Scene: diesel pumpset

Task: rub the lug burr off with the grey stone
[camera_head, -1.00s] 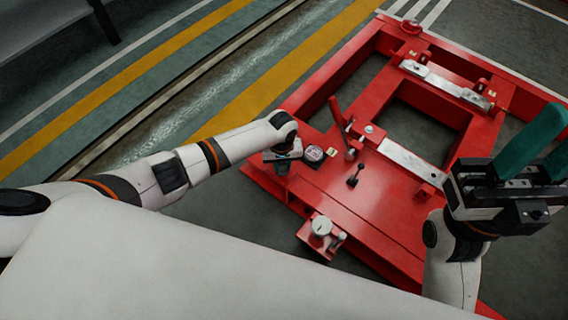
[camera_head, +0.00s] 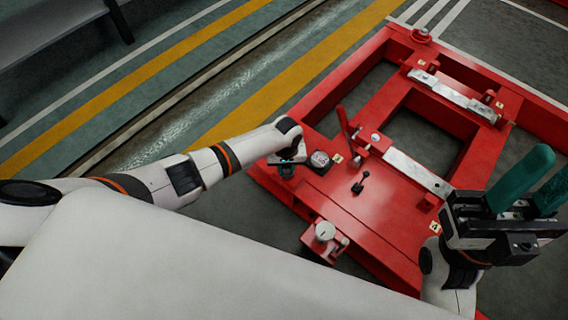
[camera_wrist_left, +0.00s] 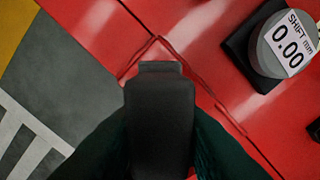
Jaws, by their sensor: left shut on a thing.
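My left gripper (camera_head: 287,170) is at the left edge of the red frame (camera_head: 330,205), beside the round gauge. In the left wrist view its dark green fingers (camera_wrist_left: 160,150) are shut on a dark grey block, the stone (camera_wrist_left: 160,110). The stone's far end lies over the red metal, near a seam and a corner edge. I cannot tell whether it touches. The lug burr cannot be made out; the stone and fingers may hide it. My right gripper (camera_head: 533,188) is open and empty, its two green fingers apart, above the frame's right side.
The round gauge (camera_head: 319,160) reads "SHIFT mm 0.00" in the left wrist view (camera_wrist_left: 288,42), close right of the stone. A red lever (camera_head: 343,121), a small black lever (camera_head: 361,183) and metal bars (camera_head: 417,173) stand on the frame. Grey floor (camera_wrist_left: 50,85) lies left.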

